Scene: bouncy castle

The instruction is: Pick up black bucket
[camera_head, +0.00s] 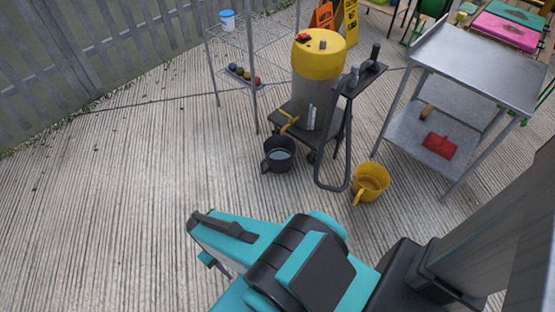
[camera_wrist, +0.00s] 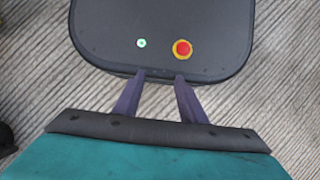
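The black bucket (camera_head: 268,158) stands upright on the ribbed deck, left of a wheeled cart, with something pale blue inside. Its handle is at the left side. My gripper (camera_head: 212,263) is at the lower left of the head view, well nearer than the bucket and apart from it; my arm hides most of it. In the wrist view my gripper (camera_wrist: 160,77) shows two purple fingers spread apart with nothing between them. They point over my own dark base. I cannot make out the bucket in the wrist view.
A cart with a yellow-topped cylinder (camera_head: 318,60) stands close behind the bucket. A yellow bucket (camera_head: 371,180) is to its right. A metal table (camera_head: 480,65) stands at right, a wire rack (camera_head: 252,85) behind left. The deck (camera_head: 120,180) at left is clear.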

